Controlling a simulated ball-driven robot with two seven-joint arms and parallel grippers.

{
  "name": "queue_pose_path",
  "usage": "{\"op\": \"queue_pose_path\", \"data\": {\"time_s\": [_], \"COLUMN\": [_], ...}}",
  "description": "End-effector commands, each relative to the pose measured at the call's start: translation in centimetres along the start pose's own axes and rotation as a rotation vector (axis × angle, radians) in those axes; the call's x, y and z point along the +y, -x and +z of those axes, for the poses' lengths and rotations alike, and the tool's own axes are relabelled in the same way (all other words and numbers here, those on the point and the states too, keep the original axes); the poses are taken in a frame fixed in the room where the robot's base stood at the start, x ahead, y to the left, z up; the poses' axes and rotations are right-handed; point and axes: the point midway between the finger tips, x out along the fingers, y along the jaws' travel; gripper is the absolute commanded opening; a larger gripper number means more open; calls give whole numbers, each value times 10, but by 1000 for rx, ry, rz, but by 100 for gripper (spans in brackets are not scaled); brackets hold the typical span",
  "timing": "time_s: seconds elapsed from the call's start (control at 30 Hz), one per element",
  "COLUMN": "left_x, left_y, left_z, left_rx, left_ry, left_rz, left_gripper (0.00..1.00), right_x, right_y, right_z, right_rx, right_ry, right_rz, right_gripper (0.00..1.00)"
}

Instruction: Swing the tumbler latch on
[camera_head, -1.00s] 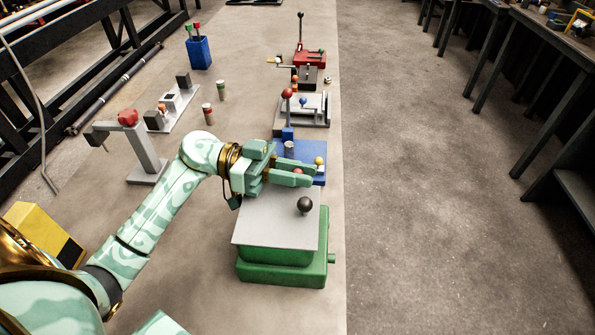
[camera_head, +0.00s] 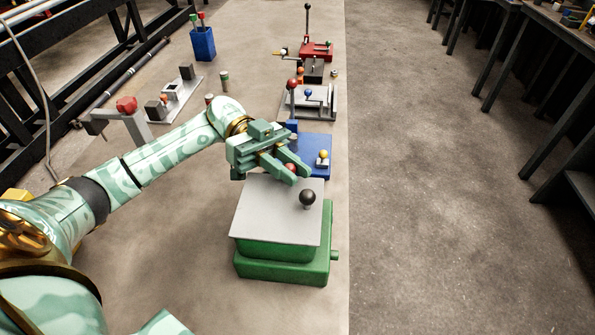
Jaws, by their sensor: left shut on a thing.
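My left gripper (camera_head: 298,174) reaches in from the left over the far edge of a grey plate on a green housing (camera_head: 283,268). Its fingers are shut on a small red knob (camera_head: 291,167), which shows between them. The fingers hide most of what the knob is mounted on, so I cannot tell how the latch under it is turned. A black ball knob (camera_head: 307,197) stands on the grey plate (camera_head: 264,211), just nearer than the fingertips. My right gripper is not in view.
A blue base (camera_head: 318,142) with a yellow knob (camera_head: 323,154) lies just beyond the gripper. Farther back are a grey fixture (camera_head: 322,103) and a red one (camera_head: 319,50). A stand with a red knob (camera_head: 127,104) is left of the arm. The floor on the right is clear.

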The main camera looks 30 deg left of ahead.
Motion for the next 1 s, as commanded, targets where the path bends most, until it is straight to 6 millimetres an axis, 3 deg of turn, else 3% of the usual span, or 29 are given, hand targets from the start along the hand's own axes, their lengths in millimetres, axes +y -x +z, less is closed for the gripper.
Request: {"op": "queue_pose_path", "data": {"time_s": [0.3,0.8,0.83,0.9,1.0], "left_x": [2,4,4,4,4], "left_y": [3,3,3,3,3], "left_z": [3,1,1,1,1], "left_rx": [-24,-30,-30,-30,-29], "left_ry": [1,0,0,0,0], "left_rz": [118,139,139,139,140], "left_gripper": [0,0,22,39,39], "right_x": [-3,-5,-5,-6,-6], "right_y": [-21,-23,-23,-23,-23], "right_z": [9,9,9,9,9], "right_rx": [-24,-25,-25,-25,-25], "right_ry": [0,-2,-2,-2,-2], "right_rz": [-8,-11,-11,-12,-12], "right_gripper": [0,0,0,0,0]}}
